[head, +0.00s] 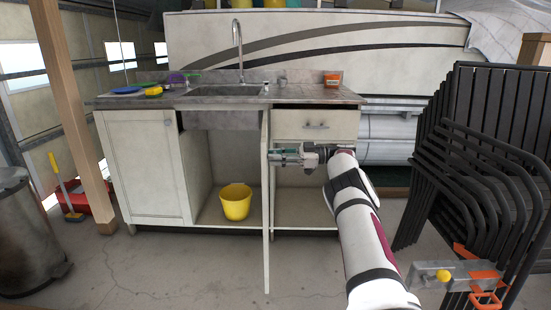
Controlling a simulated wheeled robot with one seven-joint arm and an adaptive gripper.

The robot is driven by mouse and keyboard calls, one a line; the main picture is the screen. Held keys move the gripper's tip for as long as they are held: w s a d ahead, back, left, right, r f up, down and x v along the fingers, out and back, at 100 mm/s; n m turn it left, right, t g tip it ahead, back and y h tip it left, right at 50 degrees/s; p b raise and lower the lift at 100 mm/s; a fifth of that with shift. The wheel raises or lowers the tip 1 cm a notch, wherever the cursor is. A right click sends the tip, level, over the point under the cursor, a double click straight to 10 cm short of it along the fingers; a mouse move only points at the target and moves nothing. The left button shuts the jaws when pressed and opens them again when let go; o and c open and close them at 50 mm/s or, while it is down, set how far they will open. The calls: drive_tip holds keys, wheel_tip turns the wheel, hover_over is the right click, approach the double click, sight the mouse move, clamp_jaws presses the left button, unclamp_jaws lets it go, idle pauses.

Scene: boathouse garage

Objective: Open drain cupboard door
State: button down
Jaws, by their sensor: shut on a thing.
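The drain cupboard (200,180) under the sink stands open in the head view, its inside showing. Its pale door (267,225) is swung out toward me and seen almost edge-on, on the right side of the opening. My gripper (278,154) is shut at the upper part of the door, on its right side. The grip seems to be on the door's handle, but the fingers hide the exact contact. A yellow bucket (236,202) stands on the cupboard floor.
The steel sink (220,91) and tap are above. A drawer (318,125) is to the right, over an open space. A wooden post (70,100) and bin (25,235) stand left. Stacked black chairs (480,170) crowd the right. Concrete floor (180,270) in front is clear.

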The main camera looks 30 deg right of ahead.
drive_tip(key=c, duration=1.2)
unclamp_jaws()
drive_tip(key=shift+c, duration=0.2)
drive_tip(key=shift+r, duration=0.1)
wheel_tip(320, 180, up, 10)
drive_tip(key=shift+f, duration=0.1)
